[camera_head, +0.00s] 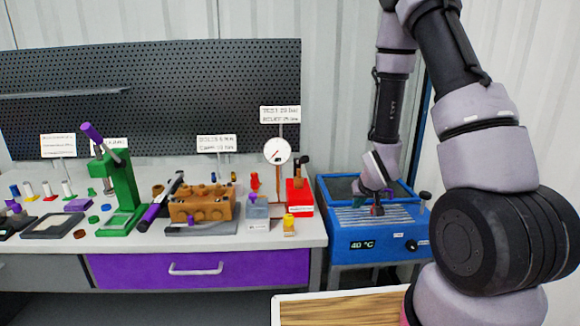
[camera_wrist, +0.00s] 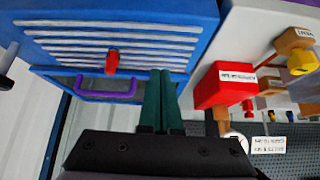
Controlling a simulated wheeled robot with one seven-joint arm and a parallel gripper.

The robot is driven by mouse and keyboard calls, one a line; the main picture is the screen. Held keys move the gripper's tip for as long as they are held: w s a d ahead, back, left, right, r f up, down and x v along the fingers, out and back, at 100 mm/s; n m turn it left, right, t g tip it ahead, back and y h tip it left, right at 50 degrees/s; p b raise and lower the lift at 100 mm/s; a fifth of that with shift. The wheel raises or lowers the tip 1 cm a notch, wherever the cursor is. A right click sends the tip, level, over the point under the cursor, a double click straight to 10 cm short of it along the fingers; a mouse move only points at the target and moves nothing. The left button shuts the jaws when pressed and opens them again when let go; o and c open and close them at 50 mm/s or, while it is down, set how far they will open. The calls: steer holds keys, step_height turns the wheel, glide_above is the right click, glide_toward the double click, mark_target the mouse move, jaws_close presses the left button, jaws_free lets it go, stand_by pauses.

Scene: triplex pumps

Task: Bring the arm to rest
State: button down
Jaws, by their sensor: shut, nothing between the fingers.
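My arm comes in from the right in the head view and bends down over a blue heated bath (camera_head: 362,228) marked 40 °C. My gripper (camera_wrist: 161,72) shows in the wrist view with its two dark green fingers together and nothing between them. In the head view the gripper end (camera_head: 377,205) is small and partly hidden by my wrist, over the front of the bath. The wrist view shows the bath's slatted blue panel (camera_wrist: 70,15), a red knob (camera_wrist: 112,62) and a purple handle (camera_wrist: 105,92) close to the fingers.
Left of the bath, the workbench (camera_head: 230,250) holds a green press (camera_head: 122,185), an orange pump block (camera_head: 202,204), a red box (camera_head: 299,197) and a dial gauge (camera_head: 277,151). A wooden-topped surface (camera_head: 340,308) is in front. A black pegboard (camera_head: 200,90) stands behind.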

steer(key=s+r+m, duration=0.1)
steer(key=s+r, duration=0.1)
steer(key=r, duration=0.9)
steer(key=s+r+m, duration=0.1)
steer(key=s+r, duration=0.1)
steer(key=r, duration=0.9)
steer(key=s+a+r+m+y, duration=0.1)
steer(key=s+a+r+y, duration=0.1)
steer(key=s+r, duration=1.2)
steer(key=s, duration=0.4)
steer(key=shift+a+r+m, duration=0.35)
steer(key=shift+a+m, duration=0.05)
steer(key=shift+s, duration=0.15)
